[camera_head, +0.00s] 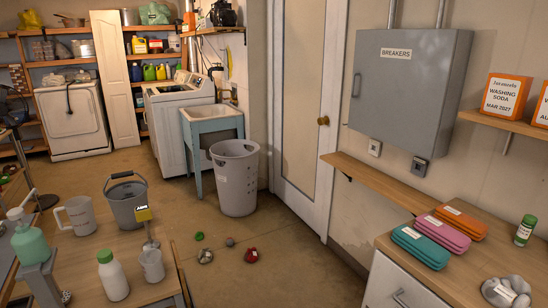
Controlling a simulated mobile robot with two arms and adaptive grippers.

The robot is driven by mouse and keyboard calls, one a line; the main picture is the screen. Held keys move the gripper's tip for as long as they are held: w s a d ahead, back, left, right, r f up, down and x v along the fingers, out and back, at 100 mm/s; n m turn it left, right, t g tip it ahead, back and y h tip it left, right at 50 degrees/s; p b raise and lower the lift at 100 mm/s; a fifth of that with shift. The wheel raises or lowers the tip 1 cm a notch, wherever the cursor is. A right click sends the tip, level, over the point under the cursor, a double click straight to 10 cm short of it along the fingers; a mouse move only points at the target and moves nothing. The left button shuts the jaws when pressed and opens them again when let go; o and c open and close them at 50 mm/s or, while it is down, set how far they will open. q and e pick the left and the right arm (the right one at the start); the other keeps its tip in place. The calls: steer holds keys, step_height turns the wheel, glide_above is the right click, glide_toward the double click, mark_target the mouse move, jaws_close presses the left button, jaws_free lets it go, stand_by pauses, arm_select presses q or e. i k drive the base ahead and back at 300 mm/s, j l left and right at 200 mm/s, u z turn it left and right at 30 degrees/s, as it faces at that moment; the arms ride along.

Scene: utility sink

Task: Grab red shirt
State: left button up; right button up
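A folded orange-red cloth item (460,223) lies on the wooden countertop at the right, with a small white label on top. It sits behind a folded pink item (440,233) and a folded teal item (421,245), in a row. A small red item (251,256) with a pale label lies on the floor near the middle. I cannot tell whether either red thing is a shirt. Neither of my grippers shows in this view.
A grey perforated bin (236,180) stands by the door. Left, a wooden table (95,255) holds a bucket (127,205), a white bottle (112,276) and mugs. The middle floor is mostly clear.

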mark_target(251, 255)
steer(key=i+u, duration=0.1)
steer(key=i, duration=0.5)
steer(key=i+l, duration=0.2)
steer(key=i, duration=0.35)
steer(key=i+l+u, duration=0.15)
steer(key=i, duration=0.45)
steer(key=i+l, duration=0.1)
steer(key=i, duration=0.5)
steer(key=u, duration=0.05)
